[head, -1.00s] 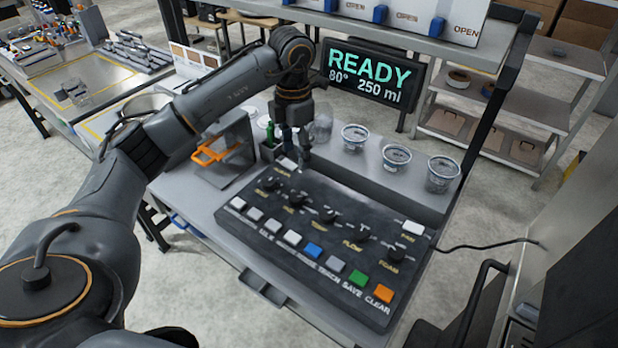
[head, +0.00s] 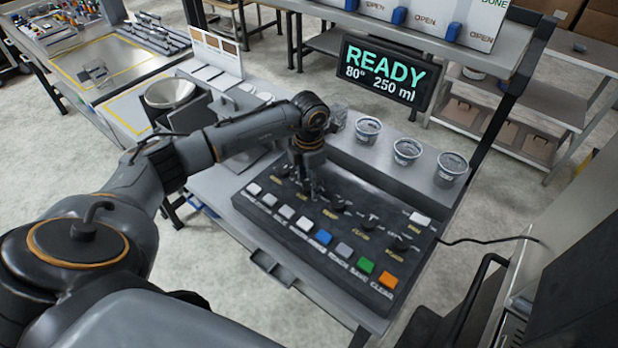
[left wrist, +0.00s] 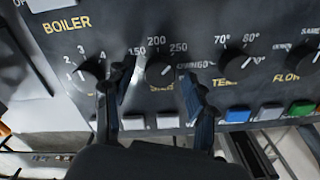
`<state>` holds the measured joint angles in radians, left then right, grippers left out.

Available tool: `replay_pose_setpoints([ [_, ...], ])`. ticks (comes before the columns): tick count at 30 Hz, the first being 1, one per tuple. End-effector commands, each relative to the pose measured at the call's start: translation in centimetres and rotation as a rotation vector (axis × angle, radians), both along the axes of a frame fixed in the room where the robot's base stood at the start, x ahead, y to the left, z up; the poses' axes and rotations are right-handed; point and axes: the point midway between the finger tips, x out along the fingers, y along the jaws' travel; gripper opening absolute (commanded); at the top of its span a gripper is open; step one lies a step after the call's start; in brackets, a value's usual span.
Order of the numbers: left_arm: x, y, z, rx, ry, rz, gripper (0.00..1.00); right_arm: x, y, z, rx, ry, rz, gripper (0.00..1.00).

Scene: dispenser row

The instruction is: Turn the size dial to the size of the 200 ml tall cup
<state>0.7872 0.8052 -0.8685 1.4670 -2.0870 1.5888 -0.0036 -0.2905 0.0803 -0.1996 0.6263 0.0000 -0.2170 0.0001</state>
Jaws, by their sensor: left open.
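The size dial (left wrist: 160,70) is a dark knob on the black control panel (head: 262,204), with 150, 200 and 250 marked around it. Its pointer is hard to read; the display (head: 385,75) shows READY, 80° and 250 ml. My left gripper (head: 314,192) is open, low over the row of dials. In the left wrist view its fingers (left wrist: 157,82) stand on either side of the size dial; I cannot tell whether they touch it. The fingers partly hide the SIZE label. Clear cups (head: 406,153) stand behind the panel; their sizes are not readable. My right gripper is not in view.
The boiler dial (left wrist: 90,76) and the temperature dial (left wrist: 236,62) flank the size dial closely. Coloured buttons, including a green one (head: 366,265), line the panel's front edge. A shelf post (head: 500,100) stands at the back right.

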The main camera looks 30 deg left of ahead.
Motion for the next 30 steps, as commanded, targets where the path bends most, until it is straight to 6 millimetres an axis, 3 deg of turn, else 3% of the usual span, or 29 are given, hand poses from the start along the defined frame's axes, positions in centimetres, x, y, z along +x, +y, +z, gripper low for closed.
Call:
replay_pose_setpoints([
  [8, 0.0, 0.0, -0.2, 0.000, 0.000, 0.000, 0.56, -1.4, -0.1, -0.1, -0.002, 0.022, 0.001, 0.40],
  [16, 0.0, 0.0, -0.1, 0.000, 0.000, 0.001, 0.02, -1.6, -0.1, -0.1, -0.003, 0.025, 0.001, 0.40],
  [30, 0.0, 0.1, -0.3, 0.000, -0.001, 0.114, 0.02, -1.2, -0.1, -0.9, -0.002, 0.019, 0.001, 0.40],
])
